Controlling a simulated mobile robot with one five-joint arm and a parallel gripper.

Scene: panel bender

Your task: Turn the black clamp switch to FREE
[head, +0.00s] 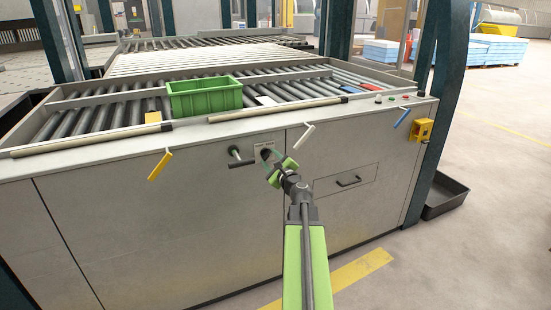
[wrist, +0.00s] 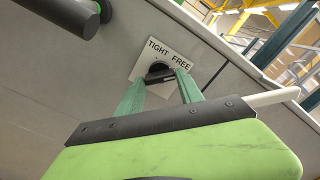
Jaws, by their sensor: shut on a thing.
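The black clamp switch (wrist: 158,72) sits on the front panel of the machine, at a white plate (wrist: 150,49) lettered TIGHT and FREE. In the wrist view its knob lies between the two green fingers of my gripper (wrist: 162,76), which is shut on it. The fingers hide its ends, and I cannot tell which word it points to. In the head view my gripper (head: 278,170) reaches the panel just below the plate (head: 264,147), and the switch is mostly hidden there.
A black bar handle (head: 243,162) sticks out just left of the plate. A yellow lever (head: 160,164), a white lever (head: 304,136) and a blue lever (head: 402,117) hang along the edge. A drawer handle (head: 349,181) is at right. A green crate (head: 205,97) stands on the rollers.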

